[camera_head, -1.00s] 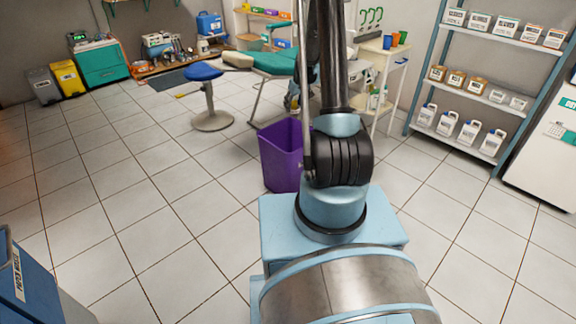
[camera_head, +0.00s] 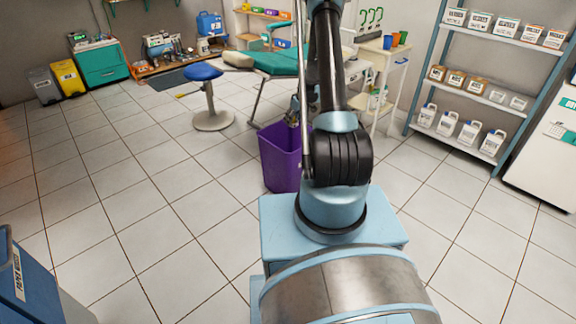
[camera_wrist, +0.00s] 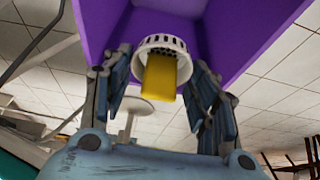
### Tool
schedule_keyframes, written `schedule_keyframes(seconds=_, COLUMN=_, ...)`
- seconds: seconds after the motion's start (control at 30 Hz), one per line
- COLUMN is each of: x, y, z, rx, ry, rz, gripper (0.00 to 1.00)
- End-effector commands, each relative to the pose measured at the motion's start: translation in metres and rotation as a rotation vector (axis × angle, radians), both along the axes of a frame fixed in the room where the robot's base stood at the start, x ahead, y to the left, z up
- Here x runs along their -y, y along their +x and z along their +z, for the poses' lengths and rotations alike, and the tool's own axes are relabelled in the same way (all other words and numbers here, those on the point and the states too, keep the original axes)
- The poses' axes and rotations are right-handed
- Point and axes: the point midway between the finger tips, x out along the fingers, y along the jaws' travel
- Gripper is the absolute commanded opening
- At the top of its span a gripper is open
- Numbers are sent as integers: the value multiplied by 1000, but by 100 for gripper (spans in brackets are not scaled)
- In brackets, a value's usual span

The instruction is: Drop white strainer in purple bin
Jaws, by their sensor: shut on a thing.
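The purple bin (camera_head: 279,163) stands on the floor just beyond my base, partly behind my arm. Its purple walls fill the upper middle of the wrist view (camera_wrist: 245,30). The white strainer (camera_wrist: 160,42), a round slotted cup with dark holes, is between my fingertips in front of the bin's opening. A yellow block-like piece (camera_wrist: 159,80) sticks out of it toward the camera. My gripper (camera_wrist: 160,72) is shut on the strainer. In the head view my gripper (camera_head: 293,112) is at the bin's top, and the strainer cannot be made out there.
A blue stool (camera_head: 203,73) and a green dental chair (camera_head: 270,62) stand beyond the bin. A white trolley (camera_head: 384,62) is behind my arm to the right, and a shelf unit (camera_head: 490,85) stands farther right. The tiled floor to the left is open.

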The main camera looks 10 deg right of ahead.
Motion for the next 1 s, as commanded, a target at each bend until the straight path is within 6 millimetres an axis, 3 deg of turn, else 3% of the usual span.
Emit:
schedule_keyframes(seconds=0.2, x=0, y=0, z=-13, rx=0, ry=0, rz=-1, gripper=39)
schedule_keyframes(seconds=0.53, x=1, y=0, z=-15, rx=0, ry=0, rz=-2, gripper=39)
schedule_keyframes(seconds=0.57, x=1, y=0, z=-15, rx=0, ry=0, rz=-2, gripper=58)
schedule_keyframes(seconds=0.63, x=1, y=0, z=-15, rx=0, ry=0, rz=-2, gripper=74)
schedule_keyframes(seconds=0.67, x=1, y=0, z=-15, rx=0, ry=0, rz=-2, gripper=77)
schedule_keyframes(seconds=1.0, x=2, y=-1, z=-14, rx=0, ry=0, rz=-2, gripper=77)
